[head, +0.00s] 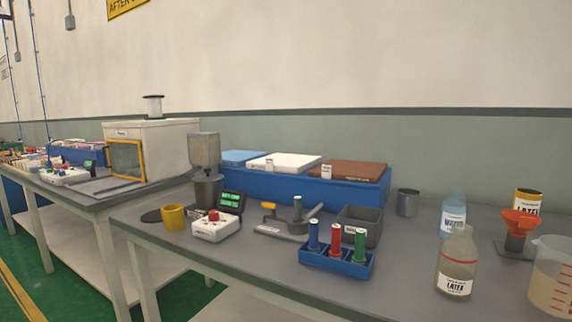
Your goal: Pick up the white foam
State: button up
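The white foam (284,162) is a flat white slab. It lies in the middle of a long blue bin (300,187) at the back of the grey table, with a small white label at its front edge. A light blue slab (243,157) lies to its left and a brown slab (345,172) to its right in the same bin. My gripper is not visible in the head view, so its opening and position cannot be seen.
In front of the bin are a grey open box (360,225), a blue rack (337,259) with coloured cylinders, and a white button box (216,227). Bottles (457,262) and a jug (551,277) stand at the right. A grey dispenser (204,165) stands left of the bin.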

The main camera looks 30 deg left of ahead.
aim_at(295, 163)
jog(key=i+j, duration=0.2)
jog(key=j, duration=0.2)
jog(key=i+j+z, duration=0.1)
jog(key=j, duration=0.25)
jog(key=i+j, duration=0.3)
jog(key=i+j+z, duration=0.1)
jog(key=j, duration=0.4)
jog(key=i+j, duration=0.25)
jog(key=j, duration=0.15)
jog(key=i+j, duration=0.15)
jog(key=j, duration=0.25)
jog(key=i+j+z, duration=0.1)
jog(key=j, duration=0.3)
jog(key=i+j, duration=0.25)
jog(key=j, duration=0.2)
jog(key=z, duration=0.05)
